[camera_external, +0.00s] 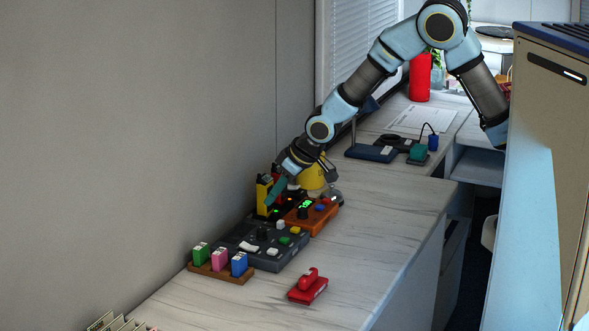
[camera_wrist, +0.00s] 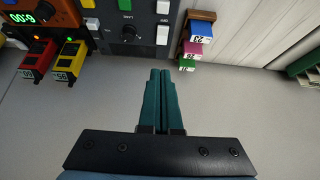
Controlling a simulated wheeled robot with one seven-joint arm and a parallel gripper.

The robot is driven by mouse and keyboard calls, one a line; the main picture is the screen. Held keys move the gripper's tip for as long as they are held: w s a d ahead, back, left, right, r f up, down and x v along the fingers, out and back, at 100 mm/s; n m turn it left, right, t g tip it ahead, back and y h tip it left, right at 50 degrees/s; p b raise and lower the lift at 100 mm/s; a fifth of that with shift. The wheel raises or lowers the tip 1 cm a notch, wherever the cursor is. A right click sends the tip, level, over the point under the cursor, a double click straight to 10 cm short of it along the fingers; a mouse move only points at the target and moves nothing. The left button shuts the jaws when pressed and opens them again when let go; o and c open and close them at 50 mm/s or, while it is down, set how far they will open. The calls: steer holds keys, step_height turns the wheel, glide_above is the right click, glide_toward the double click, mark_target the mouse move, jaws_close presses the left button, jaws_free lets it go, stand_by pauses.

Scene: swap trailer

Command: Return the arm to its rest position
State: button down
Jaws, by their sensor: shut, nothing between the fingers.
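My arm reaches from the upper right of the external view down to the left. My gripper (camera_external: 270,198) has teal fingers and is close to the yellow block (camera_external: 263,193) at the back of the counter. In the wrist view my gripper (camera_wrist: 160,75) shows its two fingers pressed together with nothing between them. A red block (camera_wrist: 38,62) and the yellow block (camera_wrist: 69,62) show at the upper left of the wrist view, apart from the fingertips. Contact in the external view cannot be told.
A dark control panel (camera_external: 262,247) and an orange device (camera_external: 318,218) lie near my gripper. A wooden rack (camera_external: 222,271) holds green, pink and blue blocks. A red stapler-like object (camera_external: 308,287) lies in front. A wall stands close behind. The counter's right side (camera_external: 390,220) is clear.

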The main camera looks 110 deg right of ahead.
stand_by(0.3)
steer(key=s+a+n+g+y, duration=0.1)
steer(key=s+a+n+y, duration=0.1)
steer(key=a, duration=0.8)
steer(key=s+a+n+y, duration=0.1)
steer(key=s+a+n, duration=0.15)
steer(key=a, duration=0.85)
steer(key=s+a+n+g+y, duration=0.1)
steer(key=s+a+n+g, duration=0.1)
steer(key=s+a, duration=0.9)
steer(key=shift+s+a+n, duration=0.25)
steer(key=shift+a+n, duration=0.4)
steer(key=shift+a, duration=0.35)
